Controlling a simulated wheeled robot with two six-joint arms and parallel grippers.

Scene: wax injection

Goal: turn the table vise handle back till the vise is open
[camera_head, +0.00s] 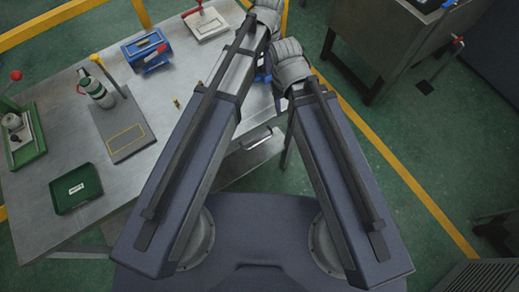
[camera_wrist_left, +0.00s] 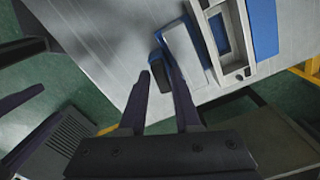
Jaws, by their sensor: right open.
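The blue and grey table vise (camera_wrist_left: 238,42) is at the table's edge in the left wrist view, with a pale plate (camera_wrist_left: 186,52) on its near side. In the head view only a scrap of blue (camera_head: 262,78) shows between my wrists. My left gripper (camera_wrist_left: 157,68) has its two fingers apart at this near side. A dark block (camera_wrist_left: 160,76), perhaps part of the vise handle, shows between the fingertips; I cannot tell whether they grip it. My right gripper (camera_wrist_left: 42,72) shows two separated dark fingers at the left wrist view's left edge. The handle is not clearly visible.
The metal table (camera_head: 165,100) holds a blue box (camera_head: 148,52), a bottle (camera_head: 97,92) on a grey stand, a green tray (camera_head: 76,188), a green-based fixture (camera_head: 22,135) and a red-handled clamp (camera_head: 206,22). A metal bench (camera_head: 400,42) stands right, beyond clear green floor.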

